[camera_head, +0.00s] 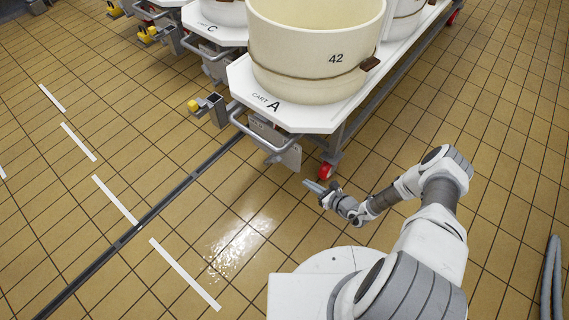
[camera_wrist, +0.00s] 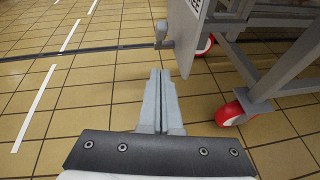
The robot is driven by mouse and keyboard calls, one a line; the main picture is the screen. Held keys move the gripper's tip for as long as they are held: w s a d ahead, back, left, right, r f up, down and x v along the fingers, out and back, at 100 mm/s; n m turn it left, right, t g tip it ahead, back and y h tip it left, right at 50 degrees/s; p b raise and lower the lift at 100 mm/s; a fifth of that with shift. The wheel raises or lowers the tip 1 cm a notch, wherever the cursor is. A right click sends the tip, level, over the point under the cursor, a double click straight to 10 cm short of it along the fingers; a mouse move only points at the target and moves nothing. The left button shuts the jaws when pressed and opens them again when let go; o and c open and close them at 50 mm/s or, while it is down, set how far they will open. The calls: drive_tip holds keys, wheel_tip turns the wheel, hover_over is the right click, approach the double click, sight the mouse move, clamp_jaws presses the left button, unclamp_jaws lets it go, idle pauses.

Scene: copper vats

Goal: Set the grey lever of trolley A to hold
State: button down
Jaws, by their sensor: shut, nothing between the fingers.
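Trolley A (camera_head: 310,118) is a white-topped cart marked "CART A", carrying a cream vat (camera_head: 310,50) numbered 42. A grey plate (camera_head: 288,157) hangs below its front edge, near a grey push handle; it also shows in the wrist view (camera_wrist: 188,38). In the wrist view a small grey lever-like part (camera_wrist: 162,34) sticks out at the plate's left side; its setting cannot be read. My gripper (camera_head: 308,185) is shut and empty, low in front of the trolley's right front corner. In the wrist view its closed fingers (camera_wrist: 162,76) point toward the lever, apart from it.
Red-wheeled casters stand under trolley A, one (camera_head: 326,171) close to my gripper and one in the wrist view (camera_wrist: 236,110). Trolley C (camera_head: 212,32) stands to the left. A dark floor channel (camera_head: 150,215) crosses the tiles. Floor left of my gripper is clear. Hoses (camera_head: 551,280) lie at right.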

drive_tip(key=shift+f, duration=0.25)
drive_tip(key=b, duration=0.5)
approach(273, 160)
wheel_tip(273, 160, down, 2)
drive_tip(key=w+a, duration=0.1)
drive_tip(key=w, duration=0.1)
drive_tip(key=shift+w+a, duration=0.2)
drive_tip(key=shift+w, duration=0.3)
drive_tip(key=shift+w+r, duration=0.1)
